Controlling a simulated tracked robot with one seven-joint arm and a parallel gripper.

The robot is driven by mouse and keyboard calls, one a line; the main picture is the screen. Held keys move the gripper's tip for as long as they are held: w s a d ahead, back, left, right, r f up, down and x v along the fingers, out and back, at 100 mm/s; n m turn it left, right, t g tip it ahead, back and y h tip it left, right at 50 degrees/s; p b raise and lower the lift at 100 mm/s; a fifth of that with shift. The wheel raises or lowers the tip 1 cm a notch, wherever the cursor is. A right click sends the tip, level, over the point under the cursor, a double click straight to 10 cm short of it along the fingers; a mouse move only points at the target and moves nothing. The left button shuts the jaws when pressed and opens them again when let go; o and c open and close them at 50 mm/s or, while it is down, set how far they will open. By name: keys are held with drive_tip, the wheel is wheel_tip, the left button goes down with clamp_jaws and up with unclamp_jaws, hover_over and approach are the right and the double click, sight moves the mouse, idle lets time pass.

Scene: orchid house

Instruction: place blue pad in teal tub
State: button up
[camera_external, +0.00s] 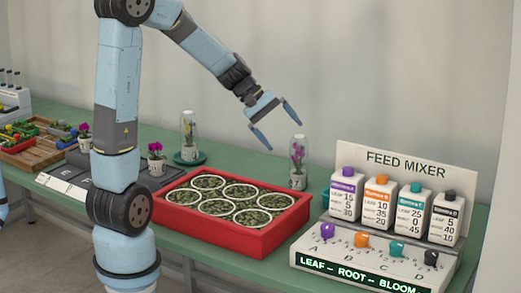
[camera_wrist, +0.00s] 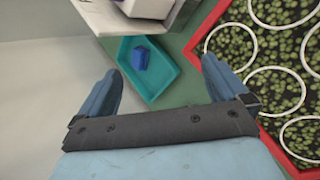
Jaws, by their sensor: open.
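In the wrist view the teal tub (camera_wrist: 170,82) lies on the green bench beyond my fingertips. The blue pad (camera_wrist: 141,58) is inside it, tilted in the picture and close to the tub's left side. My gripper (camera_wrist: 163,70) is open and nothing is between its fingers. In the outside view my gripper (camera_external: 281,134) is up in the air above the back of the bench, apart from everything. There the tub is mostly hidden behind the feed mixer, with only a sliver of teal (camera_external: 326,199) showing, and the blue pad cannot be seen.
A red tray (camera_external: 278,236) with several round pots of green material stands at the middle of the bench. A glass cloche with a purple orchid (camera_external: 298,163) stands behind it. The feed mixer (camera_external: 350,253) with bottles is at the right. Another cloche (camera_external: 190,136) stands on a saucer further left.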

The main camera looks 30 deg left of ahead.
drive_tip(key=s+a+r+m+t+y, duration=0.1)
drive_tip(key=s+a+r+m+y, duration=0.3)
drive_tip(key=s+a, duration=0.5)
drive_tip(key=s+a+r+m+t+y, duration=0.2)
drive_tip(key=s+a+r+m+y, duration=0.2)
drive_tip(key=s+a, duration=0.5)
drive_tip(key=s, duration=0.4)
drive_tip(key=shift+s+a+r, duration=0.25)
drive_tip(key=shift+a, duration=0.1)
